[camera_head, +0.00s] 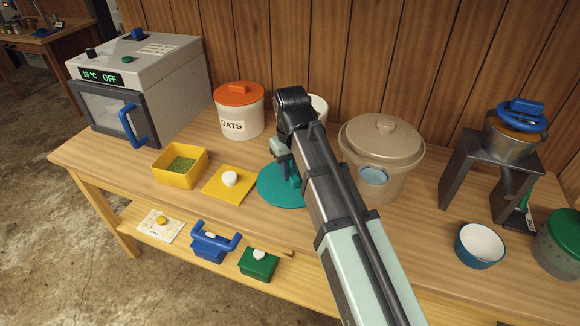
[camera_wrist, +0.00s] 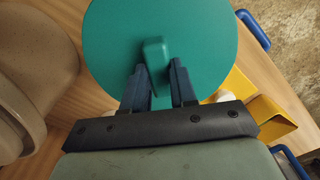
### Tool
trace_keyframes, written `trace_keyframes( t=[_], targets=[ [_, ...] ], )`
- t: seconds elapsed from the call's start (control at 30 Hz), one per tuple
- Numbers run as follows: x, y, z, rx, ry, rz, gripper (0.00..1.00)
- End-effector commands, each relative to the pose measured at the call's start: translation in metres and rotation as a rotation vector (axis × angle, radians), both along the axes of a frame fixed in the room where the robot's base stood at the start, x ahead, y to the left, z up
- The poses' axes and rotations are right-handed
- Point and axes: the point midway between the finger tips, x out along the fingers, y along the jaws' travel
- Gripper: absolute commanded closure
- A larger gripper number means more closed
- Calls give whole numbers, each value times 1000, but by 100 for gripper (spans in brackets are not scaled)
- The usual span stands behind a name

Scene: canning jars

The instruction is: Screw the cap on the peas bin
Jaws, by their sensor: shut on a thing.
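A round teal cap (camera_head: 276,187) with a raised grip bar hangs from my gripper (camera_head: 292,172) near the middle of the table. The wrist view shows the cap (camera_wrist: 205,40) face on, with its grip bar between the two dark blue fingers of my gripper (camera_wrist: 158,80). The gripper is shut on that bar. How far the cap is above the tabletop is hard to tell. A white bin (camera_head: 319,108) stands behind my arm, mostly hidden. Its label is not visible, so I cannot confirm that it is the peas bin.
An oats bin (camera_head: 237,115) with an orange cap stands at the back left. A large beige pot (camera_head: 382,150) is close right of my arm. A yellow box (camera_head: 181,166) and yellow pad (camera_head: 222,190) lie left of the cap. A blue bowl (camera_head: 480,246) is at right.

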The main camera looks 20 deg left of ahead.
Motion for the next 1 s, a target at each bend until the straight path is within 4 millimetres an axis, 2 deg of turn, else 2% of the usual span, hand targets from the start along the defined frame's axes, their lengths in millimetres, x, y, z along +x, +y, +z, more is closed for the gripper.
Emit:
trace_keyframes(
  t=[0.17, 0.3, 0.4, 0.87, 1.0],
  targets=[
    [-7, -9, 0, -1, -1, -94, 100],
    [-15, -25, 1, 4, -7, -117, 100],
    [-9, -29, 5, 8, -11, -125, 100],
    [40, 31, 21, 8, -9, 70, 100],
    [66, 63, 31, 8, -9, 167, 100]
  ],
)
